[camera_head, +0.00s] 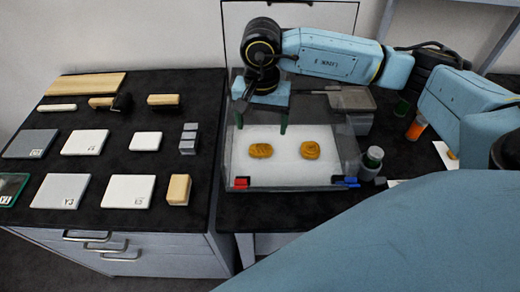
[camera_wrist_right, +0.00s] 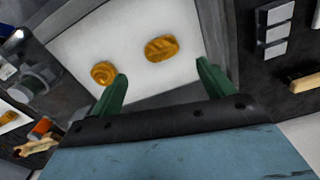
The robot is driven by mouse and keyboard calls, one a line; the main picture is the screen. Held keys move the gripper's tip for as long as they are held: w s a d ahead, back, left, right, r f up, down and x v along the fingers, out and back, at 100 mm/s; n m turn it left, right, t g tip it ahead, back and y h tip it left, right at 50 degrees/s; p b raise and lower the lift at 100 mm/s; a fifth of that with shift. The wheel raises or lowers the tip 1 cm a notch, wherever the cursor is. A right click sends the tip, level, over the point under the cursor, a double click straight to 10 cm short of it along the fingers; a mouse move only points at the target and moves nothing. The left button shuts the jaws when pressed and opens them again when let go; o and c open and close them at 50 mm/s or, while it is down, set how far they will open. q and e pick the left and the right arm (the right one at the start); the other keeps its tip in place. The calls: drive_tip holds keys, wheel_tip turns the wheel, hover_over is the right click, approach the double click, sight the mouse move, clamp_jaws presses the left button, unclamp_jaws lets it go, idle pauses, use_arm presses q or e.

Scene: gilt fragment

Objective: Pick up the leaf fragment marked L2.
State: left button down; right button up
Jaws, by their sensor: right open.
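Two golden-brown fragments lie apart on a white surface inside a clear-walled tray (camera_head: 336,187). The left fragment (camera_head: 261,151) has a leaf-like ribbed relief and also shows in the right wrist view (camera_wrist_right: 161,48). The right fragment (camera_head: 311,150) looks rounder, with a curled relief, and also shows in the right wrist view (camera_wrist_right: 104,73). No L2 mark is readable on either. My right gripper (camera_head: 262,124) is open and empty, its green fingers pointing down above the rear of the tray, behind the left fragment. Its fingers also show in the right wrist view (camera_wrist_right: 162,74). My left gripper is not in view.
A jar (camera_head: 371,162) and an orange bottle (camera_head: 416,128) stand right of the tray. The left counter holds several flat plates, grey blocks (camera_head: 188,138) and a wooden block (camera_head: 178,189).

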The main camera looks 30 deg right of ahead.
sight(261, 148)
wheel_tip(261, 148, down, 3)
drive_tip(key=shift+w+r, duration=0.1)
drive_tip(key=shift+a+f, duration=0.1)
drive_tip(key=shift+f, duration=2.9)
drive_tip(key=c, duration=1.1)
